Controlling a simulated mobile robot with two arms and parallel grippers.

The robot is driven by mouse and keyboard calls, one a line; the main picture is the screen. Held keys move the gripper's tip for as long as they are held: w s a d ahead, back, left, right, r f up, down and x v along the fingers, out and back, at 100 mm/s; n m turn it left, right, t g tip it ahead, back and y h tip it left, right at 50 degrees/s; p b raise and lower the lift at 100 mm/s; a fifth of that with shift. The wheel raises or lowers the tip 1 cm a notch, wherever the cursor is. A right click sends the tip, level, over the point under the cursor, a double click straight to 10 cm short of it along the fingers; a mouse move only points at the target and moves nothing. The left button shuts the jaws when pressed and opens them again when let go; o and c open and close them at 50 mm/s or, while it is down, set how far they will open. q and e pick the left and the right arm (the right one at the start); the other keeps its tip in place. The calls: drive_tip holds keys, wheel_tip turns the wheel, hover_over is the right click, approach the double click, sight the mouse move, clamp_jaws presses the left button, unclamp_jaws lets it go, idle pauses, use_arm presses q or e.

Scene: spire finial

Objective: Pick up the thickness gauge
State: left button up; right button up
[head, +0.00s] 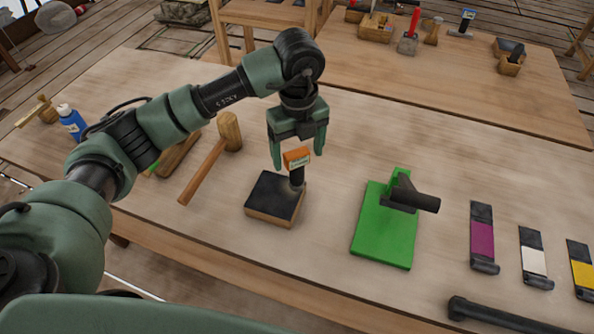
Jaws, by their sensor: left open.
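What looks like the thickness gauge (297,159), with an orange head bearing a small display and a dark stem, stands upright at the back right corner of a wooden block with a black top (272,196). My left gripper (298,157) points down over it, open, with one finger to each side of the orange head in the picture. I cannot tell whether the fingers touch it. The foot of the stem is hard to make out against the black top. My right gripper is not in view.
A wooden mallet (212,155) lies left of the block. A green plate (386,238) with a black-handled tool (412,197) is to the right. Purple (482,238), white (534,260) and yellow (582,272) strips lie farther right. A black bar (500,315) lies at the front edge.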

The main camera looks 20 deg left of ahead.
sight(297, 169)
use_arm(q)
drive_tip(key=f, duration=0.2)
drive_tip(key=f+p, duration=0.1)
drive_tip(key=f, duration=0.1)
drive_tip(key=f+p, duration=0.1)
drive_tip(key=f, duration=0.1)
drive_tip(key=shift+w+a+f, duration=0.15)
drive_tip(key=shift+w+a, duration=0.05)
drive_tip(key=shift+a, duration=0.05)
drive_tip(key=shift+f, duration=0.25)
drive_tip(key=c, duration=1.6)
drive_tip(key=shift+c, duration=0.2)
drive_tip(key=shift+r, duration=0.1)
